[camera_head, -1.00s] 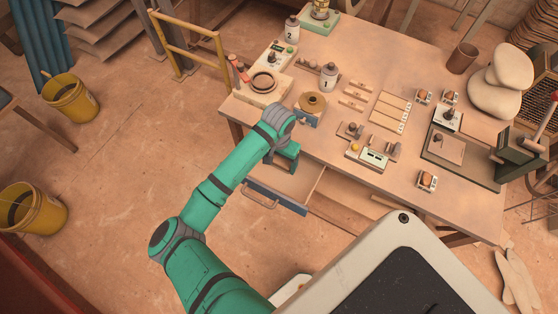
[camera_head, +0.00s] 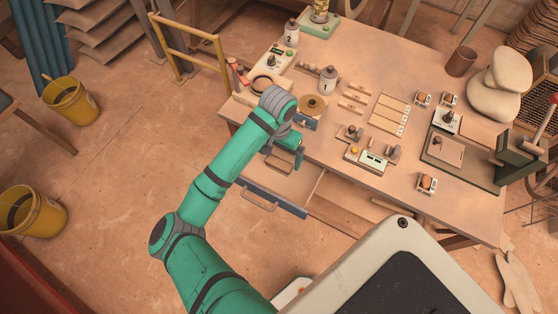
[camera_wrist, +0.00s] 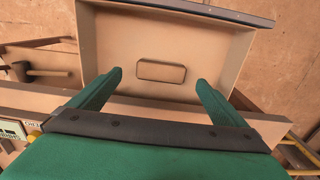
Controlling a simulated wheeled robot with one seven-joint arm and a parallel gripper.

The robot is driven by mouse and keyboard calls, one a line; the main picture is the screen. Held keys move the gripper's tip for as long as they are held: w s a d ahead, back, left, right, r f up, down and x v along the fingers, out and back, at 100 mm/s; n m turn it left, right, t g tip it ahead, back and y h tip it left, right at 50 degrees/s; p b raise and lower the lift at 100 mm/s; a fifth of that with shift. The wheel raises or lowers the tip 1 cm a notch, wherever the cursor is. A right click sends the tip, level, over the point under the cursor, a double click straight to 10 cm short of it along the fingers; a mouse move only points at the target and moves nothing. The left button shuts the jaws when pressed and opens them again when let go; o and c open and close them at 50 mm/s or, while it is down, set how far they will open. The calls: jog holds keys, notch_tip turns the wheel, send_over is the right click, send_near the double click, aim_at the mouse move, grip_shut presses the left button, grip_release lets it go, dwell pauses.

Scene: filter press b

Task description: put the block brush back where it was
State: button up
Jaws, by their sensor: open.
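My gripper (camera_wrist: 159,77) is open and empty, pointing down at the open drawer (camera_head: 309,184). Its two green fingers stand apart in the wrist view. In the head view my gripper (camera_head: 296,158) is by the table's front edge, above the drawer.
The table (camera_head: 400,65) holds several small blocks, bottle 1 (camera_head: 328,80), bottle 2 (camera_head: 291,33) and a round brown pot (camera_head: 312,104) near my wrist. The drawer's blue front (camera_head: 275,200) sticks out over the floor. Yellow buckets (camera_head: 72,100) stand at left.

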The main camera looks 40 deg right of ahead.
aim_at(279, 164)
jog(key=shift+r, duration=2.25)
